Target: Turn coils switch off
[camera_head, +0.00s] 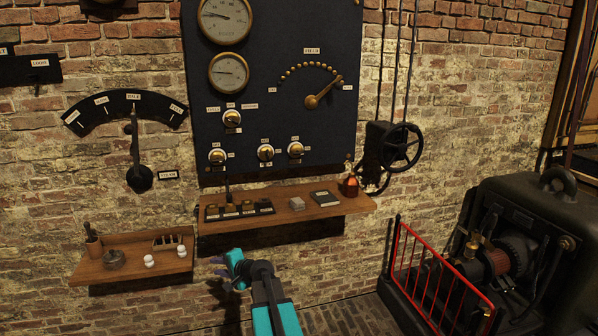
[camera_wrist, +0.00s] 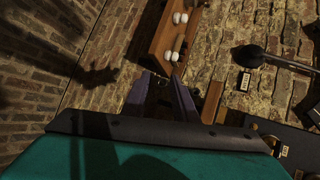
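The dark control panel (camera_head: 280,100) on the brick wall carries several small brass-and-white rotary switches. One switch (camera_head: 232,118) sits higher, with small labels around it. Below it are a left switch (camera_head: 217,156), a middle switch (camera_head: 265,152) and a right switch (camera_head: 295,149). Their labels are too small to read, so I cannot tell which is the coils switch or how it is set. My gripper (camera_head: 216,270) is well below the panel, in front of the wall under the shelves, touching no switch. In the wrist view its purple fingers (camera_wrist: 161,78) are apart and empty.
A lower shelf (camera_head: 135,268) holds cups and white pieces. A lever (camera_head: 135,150) hangs left, a handwheel (camera_head: 400,147) right. A red railing (camera_head: 440,280) guards a machine.

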